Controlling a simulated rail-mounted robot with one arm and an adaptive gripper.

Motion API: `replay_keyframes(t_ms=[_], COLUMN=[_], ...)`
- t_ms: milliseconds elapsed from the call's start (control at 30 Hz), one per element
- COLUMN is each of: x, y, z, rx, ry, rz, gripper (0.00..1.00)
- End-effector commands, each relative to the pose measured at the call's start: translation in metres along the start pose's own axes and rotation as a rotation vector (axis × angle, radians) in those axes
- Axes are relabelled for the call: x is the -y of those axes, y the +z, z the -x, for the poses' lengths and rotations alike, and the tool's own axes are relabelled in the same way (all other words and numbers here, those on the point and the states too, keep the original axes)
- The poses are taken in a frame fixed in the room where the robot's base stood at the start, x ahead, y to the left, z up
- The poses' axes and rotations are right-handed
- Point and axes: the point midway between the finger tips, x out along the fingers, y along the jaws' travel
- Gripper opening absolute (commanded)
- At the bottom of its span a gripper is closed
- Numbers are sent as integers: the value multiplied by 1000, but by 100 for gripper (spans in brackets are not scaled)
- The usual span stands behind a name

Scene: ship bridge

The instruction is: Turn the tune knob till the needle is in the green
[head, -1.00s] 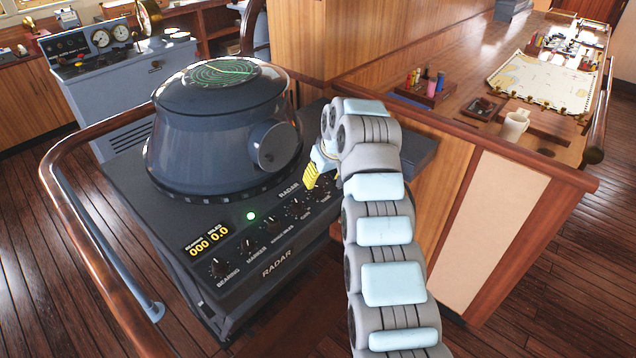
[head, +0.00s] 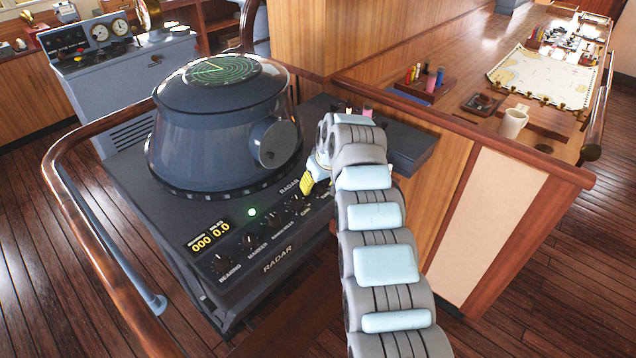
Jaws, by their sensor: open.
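The radar console (head: 190,215) stands left of centre, with a row of small black knobs along its sloped front panel. The labels Bearing, Marker and Gain can be made out, and the gain knob (head: 295,202) is visible. My gripper (head: 308,186), with a yellow finger pad showing, is at the right end of this row. It is open, and its far side is hidden by my arm. The tune knob at this end is largely hidden by my gripper, so I cannot tell whether they touch. I cannot make out a needle or green zone.
A wooden handrail (head: 62,150) curves round the console's left side. The large radar hood (head: 222,130) rises behind the knobs. A wooden chart table (head: 470,95) stands to the right, with a white mug (head: 513,122) and a chart (head: 540,78).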

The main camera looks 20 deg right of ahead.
Motion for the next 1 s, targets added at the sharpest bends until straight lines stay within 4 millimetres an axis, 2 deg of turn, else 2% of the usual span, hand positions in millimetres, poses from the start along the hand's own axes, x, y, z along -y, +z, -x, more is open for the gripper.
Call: replay_keyframes(t_ms=[67, 267, 300, 767, 1000], x=[0, 0, 0, 0, 1], y=[0, 0, 0, 0, 0], z=[0, 0, 0, -2, -2], rx=[0, 0, 0, -2, -3], ry=[0, 0, 0, 9, 36], rz=[0, 0, 0, -20, -88], gripper=[57, 2, 0, 0, 0])
